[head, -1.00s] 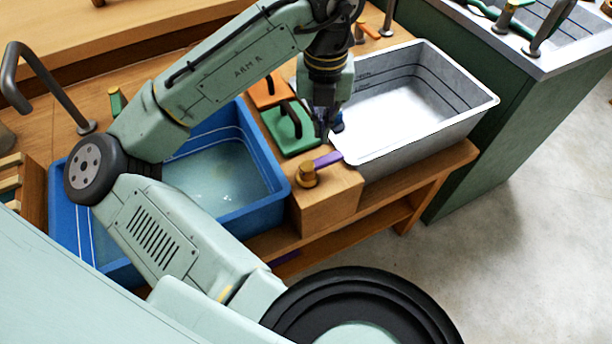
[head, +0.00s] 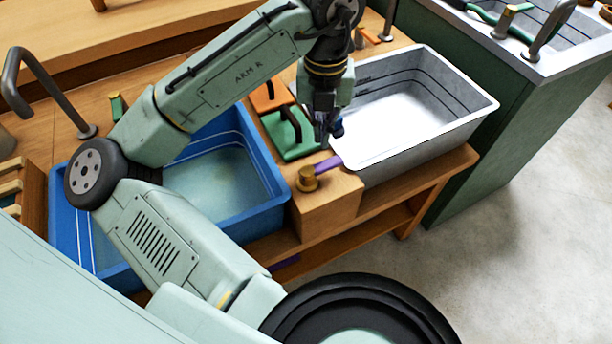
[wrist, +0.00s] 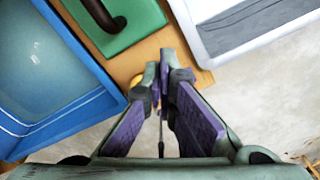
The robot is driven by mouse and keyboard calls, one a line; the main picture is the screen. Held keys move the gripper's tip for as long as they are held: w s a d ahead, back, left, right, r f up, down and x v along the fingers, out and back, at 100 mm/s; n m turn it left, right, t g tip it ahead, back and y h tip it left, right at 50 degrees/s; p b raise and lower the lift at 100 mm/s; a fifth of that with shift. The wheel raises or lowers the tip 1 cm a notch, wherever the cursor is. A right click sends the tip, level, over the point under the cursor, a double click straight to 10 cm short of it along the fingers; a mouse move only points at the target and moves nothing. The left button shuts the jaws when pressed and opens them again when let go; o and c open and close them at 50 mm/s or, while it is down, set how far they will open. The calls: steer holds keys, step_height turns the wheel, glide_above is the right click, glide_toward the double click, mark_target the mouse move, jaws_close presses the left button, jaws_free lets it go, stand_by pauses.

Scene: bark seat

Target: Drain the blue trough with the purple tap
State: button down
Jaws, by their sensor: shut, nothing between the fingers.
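The blue trough (head: 270,208) stands at the left of the bench, with pale, bluish-green water in it; my arm hides part of it. It also shows at the left of the wrist view (wrist: 110,92). The purple tap has a brass body (head: 308,180) on a wooden block right of the trough. Its purple lever (head: 328,164) points right and slightly back, toward the white-grey basin. My gripper (head: 324,146) is shut and empty, pointing down just behind the lever; I cannot tell whether they touch. In the wrist view the gripper fingertips (wrist: 162,68) partly hide the tap.
A green block with a dark handle (head: 290,137) and an orange one (head: 268,97) lie close behind my gripper. The white-grey basin (head: 430,146) stands at the right. A curved grey spout (head: 45,80) rises behind the trough. Floor at the right is clear.

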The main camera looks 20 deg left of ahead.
stand_by(0.3)
steer(key=shift+f+b, duration=0.95)
steer(key=shift+f, duration=0.8)
steer(key=shift+s+d, duration=0.1)
steer(key=shift+s+d+p, duration=0.7)
steer(key=shift+s+d, duration=1.1)
step_height(320, 180, up, 4)
steer(key=p, duration=0.4)
steer(key=shift+r, duration=0.15)
